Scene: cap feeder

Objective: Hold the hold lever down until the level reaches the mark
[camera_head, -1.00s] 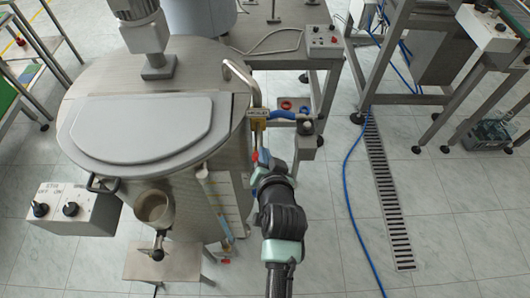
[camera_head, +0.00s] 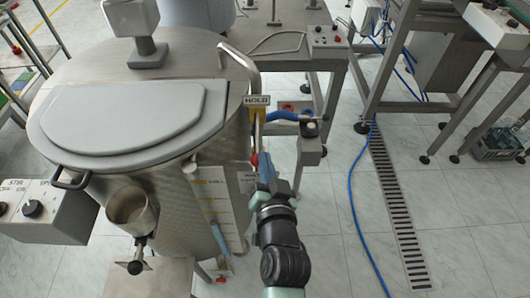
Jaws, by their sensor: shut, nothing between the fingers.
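A HOLD sign (camera_head: 257,100) is fixed at the right side of the steel tank (camera_head: 185,195). Below it a thin lever with a red end (camera_head: 254,159) points down; it appears to be the hold lever. My gripper (camera_head: 264,166) is shut and empty, its tips close beside the red end. I cannot tell whether they touch. A pale upright level strip (camera_head: 207,200) with small marks runs down the tank's side, with blue near its lower end. The liquid level and the target mark are too small to read.
A blue curved pipe (camera_head: 288,116) and a grey post with a black knob (camera_head: 311,130) stand right of the lever. A bent metal handle (camera_head: 243,62) rises above the sign. A cup-shaped spout (camera_head: 131,210) juts out at the front.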

